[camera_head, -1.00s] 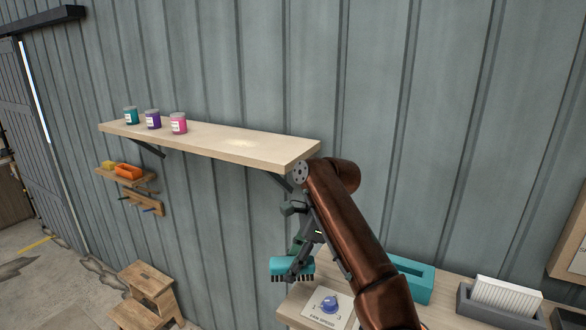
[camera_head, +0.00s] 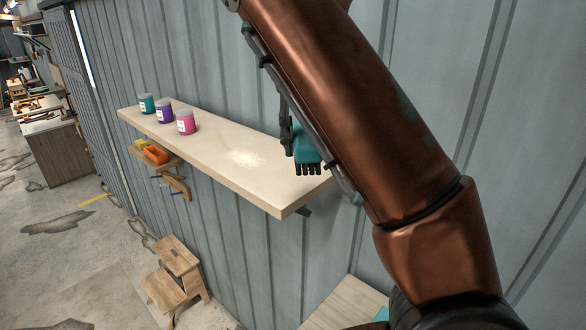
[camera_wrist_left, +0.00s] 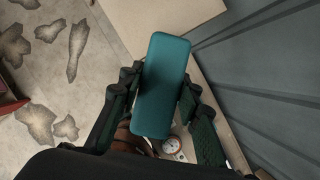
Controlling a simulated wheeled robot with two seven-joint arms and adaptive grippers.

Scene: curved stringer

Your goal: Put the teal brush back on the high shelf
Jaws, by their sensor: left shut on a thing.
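The teal brush (camera_head: 309,144) is in my left gripper (camera_head: 298,138), bristles down, in the head view. It shows over the right end of the high shelf (camera_head: 205,143); I cannot tell whether the bristles touch the wood. In the left wrist view the brush's smooth teal back (camera_wrist_left: 163,80) lies between the dark fingers of my left gripper (camera_wrist_left: 155,100), which are shut on it. My copper arm hides part of the brush and the shelf's far right corner. My right gripper is not in view.
A pale powdery patch (camera_head: 245,158) marks the bare middle. A small rack (camera_head: 158,157) and wooden step stool (camera_head: 175,270) are below. A worktop (camera_head: 343,303) is at lower right.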

